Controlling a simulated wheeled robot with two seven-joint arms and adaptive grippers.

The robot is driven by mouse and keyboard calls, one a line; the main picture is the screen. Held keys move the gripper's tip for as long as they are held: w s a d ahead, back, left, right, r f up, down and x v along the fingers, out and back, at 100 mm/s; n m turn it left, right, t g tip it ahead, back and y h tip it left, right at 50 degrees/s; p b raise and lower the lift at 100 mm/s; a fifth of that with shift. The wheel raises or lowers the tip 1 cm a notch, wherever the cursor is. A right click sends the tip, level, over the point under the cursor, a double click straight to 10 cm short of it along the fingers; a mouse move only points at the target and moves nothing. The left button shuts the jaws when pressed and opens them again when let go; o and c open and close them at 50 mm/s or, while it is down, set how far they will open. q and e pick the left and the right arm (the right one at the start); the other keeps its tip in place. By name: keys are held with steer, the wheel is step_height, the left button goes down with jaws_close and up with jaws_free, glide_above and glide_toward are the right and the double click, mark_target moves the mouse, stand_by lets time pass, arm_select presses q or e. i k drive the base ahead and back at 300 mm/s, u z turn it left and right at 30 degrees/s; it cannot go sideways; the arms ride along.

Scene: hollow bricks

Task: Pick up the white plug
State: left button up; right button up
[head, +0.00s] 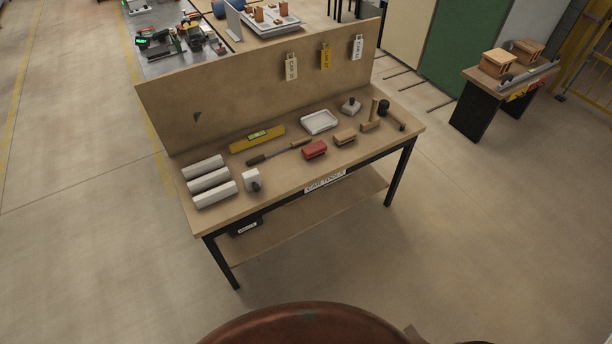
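A small white block with a dark round part (251,180) stands near the front left of the wooden workbench (285,192). It is the closest match for the white plug, but it is too small to make out clearly. It stands just right of several pale grey-white bars (209,180) lying side by side. Neither of my grippers is in view.
The bench also holds a yellow level (258,139), a long dark-handled tool (273,154), a red block (315,150), a tan block (345,138), a white tray (319,122) and a mallet (392,116). A back panel (230,110) rises behind. The floor in front is clear.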

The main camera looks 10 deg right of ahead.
mark_target(251, 178)
steer(key=z, duration=1.25)
steer(key=i, duration=1.2)
steer(key=u, duration=2)
